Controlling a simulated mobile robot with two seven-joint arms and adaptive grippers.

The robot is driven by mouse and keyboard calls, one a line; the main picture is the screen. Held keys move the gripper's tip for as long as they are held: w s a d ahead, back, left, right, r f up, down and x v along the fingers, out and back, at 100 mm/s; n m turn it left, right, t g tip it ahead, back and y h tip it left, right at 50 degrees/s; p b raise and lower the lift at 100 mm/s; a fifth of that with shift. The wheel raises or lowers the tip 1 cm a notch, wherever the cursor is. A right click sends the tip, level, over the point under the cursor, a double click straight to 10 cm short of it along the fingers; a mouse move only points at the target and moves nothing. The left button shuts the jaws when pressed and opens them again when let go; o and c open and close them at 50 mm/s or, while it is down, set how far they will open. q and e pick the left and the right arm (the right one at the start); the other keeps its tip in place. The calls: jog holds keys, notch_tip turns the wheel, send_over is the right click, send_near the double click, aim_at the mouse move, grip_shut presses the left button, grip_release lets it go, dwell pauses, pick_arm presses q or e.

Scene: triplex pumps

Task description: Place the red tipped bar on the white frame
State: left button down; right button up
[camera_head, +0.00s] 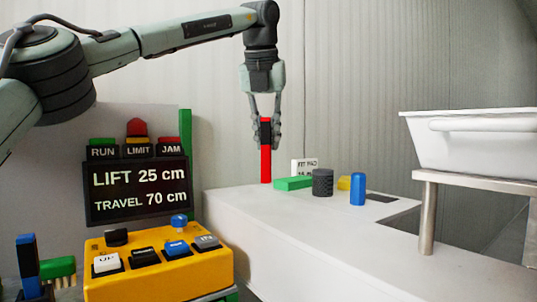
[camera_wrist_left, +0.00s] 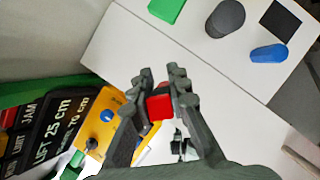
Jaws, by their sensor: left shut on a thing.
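My left gripper (camera_head: 265,138) is shut on a red bar (camera_head: 266,165) with a dark section between the fingers. The bar hangs upright, its lower end close to the back left edge of a long white structure (camera_head: 300,220), likely the white frame; I cannot tell whether they touch. In the left wrist view the red end (camera_wrist_left: 160,107) shows between the fingers of the left gripper (camera_wrist_left: 160,90), and the white structure (camera_wrist_left: 130,50) lies beyond. My right gripper is not in view.
On the white structure stand a green block (camera_head: 293,184), a dark ribbed cylinder (camera_head: 322,183), a yellow piece (camera_head: 344,183) and a blue cylinder (camera_head: 358,190). A white tub (camera_head: 475,150) sits on a metal stand at right. A yellow button box (camera_head: 160,270) and display (camera_head: 137,190) stand at left.

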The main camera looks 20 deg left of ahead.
pick_arm(q)
notch_tip(320, 180, down, 4)
jog(key=shift+w+d+b, duration=0.1)
jog(key=shift+b, duration=0.35)
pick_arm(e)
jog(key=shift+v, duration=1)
pick_arm(q)
jog(key=shift+f, duration=0.15)
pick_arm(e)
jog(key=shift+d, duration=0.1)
pick_arm(q)
jog(key=c, duration=1.5)
grip_release()
jog(key=shift+o, duration=0.2)
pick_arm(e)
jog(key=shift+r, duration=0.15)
